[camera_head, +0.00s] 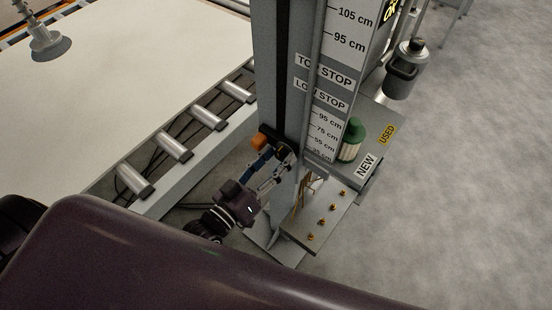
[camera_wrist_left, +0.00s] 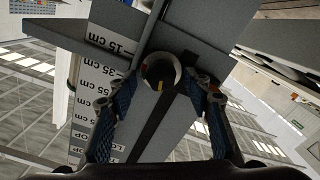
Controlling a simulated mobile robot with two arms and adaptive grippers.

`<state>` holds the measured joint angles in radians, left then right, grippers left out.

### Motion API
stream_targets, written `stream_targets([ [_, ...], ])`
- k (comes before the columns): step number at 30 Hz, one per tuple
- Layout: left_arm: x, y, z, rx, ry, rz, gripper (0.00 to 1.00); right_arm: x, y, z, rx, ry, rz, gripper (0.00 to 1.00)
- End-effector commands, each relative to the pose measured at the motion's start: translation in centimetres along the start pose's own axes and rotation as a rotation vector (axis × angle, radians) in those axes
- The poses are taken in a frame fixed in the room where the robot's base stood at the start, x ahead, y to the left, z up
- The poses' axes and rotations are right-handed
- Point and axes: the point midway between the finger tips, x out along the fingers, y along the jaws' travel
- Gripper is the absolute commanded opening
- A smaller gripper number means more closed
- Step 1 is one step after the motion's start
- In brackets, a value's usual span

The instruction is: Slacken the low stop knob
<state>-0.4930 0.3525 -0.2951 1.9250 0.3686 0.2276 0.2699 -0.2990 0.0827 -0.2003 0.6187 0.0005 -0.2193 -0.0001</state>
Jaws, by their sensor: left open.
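The grey column (camera_head: 283,60) carries the labels TOP STOP (camera_head: 325,71) and LOW STOP (camera_head: 320,95) on its scale face. Low on the column sits a dark stop with an orange part (camera_head: 259,142). My left gripper (camera_head: 270,166) is just below it, angled up towards the column, its fingers apart. In the left wrist view, a round, dark-centred knob (camera_wrist_left: 160,72) with a small yellow mark lies between the blue-padded fingers of my left gripper (camera_wrist_left: 155,95). I cannot tell whether the pads touch it. My right gripper is not in view.
A roller conveyor (camera_head: 190,165) with a pale sheet lies to the left. Right of the column is a shelf marked NEW (camera_head: 366,165) and USED (camera_head: 387,134), holding a green-topped cup (camera_head: 351,140). A plate with brass pegs (camera_head: 322,220) sits low. Open floor lies to the right.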

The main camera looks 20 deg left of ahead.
Motion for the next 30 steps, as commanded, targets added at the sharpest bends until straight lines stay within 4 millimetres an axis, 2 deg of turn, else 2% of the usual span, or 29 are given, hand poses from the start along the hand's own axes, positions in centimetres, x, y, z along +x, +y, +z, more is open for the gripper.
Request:
stream_targets([
  [15,0.0,3.8,-7.4,-0.001,0.003,0.001,0.46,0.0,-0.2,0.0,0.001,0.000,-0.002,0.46],
  [21,0.0,4.3,-8.5,-0.001,0.001,0.000,0.46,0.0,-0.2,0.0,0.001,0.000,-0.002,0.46],
  [30,0.0,4.4,-8.5,0.000,0.001,0.000,0.46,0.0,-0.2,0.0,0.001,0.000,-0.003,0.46],
])
